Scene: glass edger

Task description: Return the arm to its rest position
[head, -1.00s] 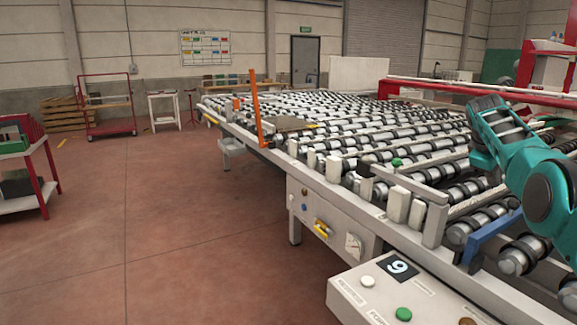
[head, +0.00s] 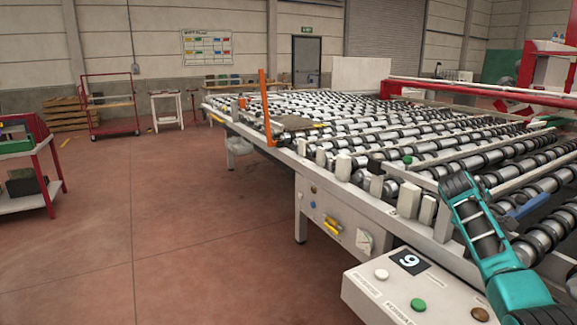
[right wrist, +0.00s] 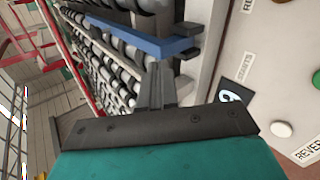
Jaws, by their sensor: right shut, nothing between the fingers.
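My right arm (head: 490,245), teal with dark joints, comes in from the lower right of the head view, beside the control panel and in front of the roller table's near end. In the right wrist view my right gripper (right wrist: 159,72) is shut and empty. Its dark fingers stand out over the table edge, between the rollers and the panel. The head view does not clearly show its fingertips. My left gripper is in no view.
The roller conveyor table (head: 335,205) fills the right side. A control panel (head: 365,289) with buttons stands at its near corner. A blue bar (head: 527,206) crosses the rollers near the arm. A red-framed cart (head: 28,200) is at left. The red floor between is clear.

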